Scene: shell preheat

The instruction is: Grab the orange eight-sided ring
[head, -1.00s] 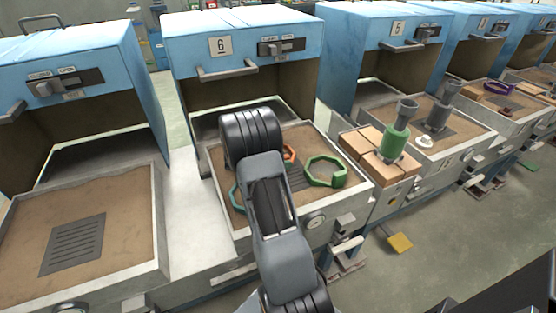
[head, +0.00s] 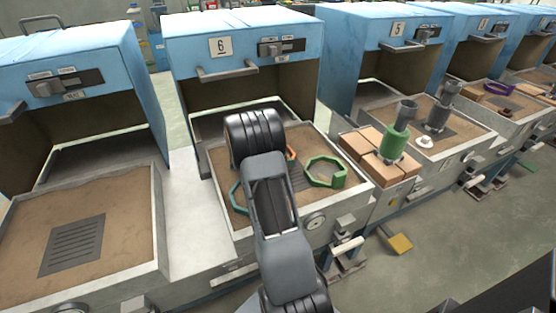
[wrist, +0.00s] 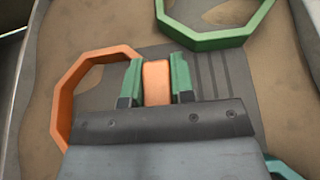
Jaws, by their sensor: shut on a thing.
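The orange eight-sided ring (wrist: 68,97) shows in the wrist view at the left and centre. My gripper (wrist: 157,84) has its two green-tipped fingers on either side of a thick block-like part of the ring, shut on it. The rest of the ring reaches out to the left of the fingers, and part is hidden behind the gripper body. In the head view only a small piece of the orange ring (head: 291,153) shows beside my arm, which hides the fingers. I cannot tell whether the ring touches the tray.
A green eight-sided ring (head: 326,172) lies to the right in the same sandy tray (head: 361,184); a teal ring (head: 236,197) lies at the left, partly behind my arm. The blue furnace hood (head: 240,45) stands behind. Bricks with a green cylinder (head: 393,143) stand to the right.

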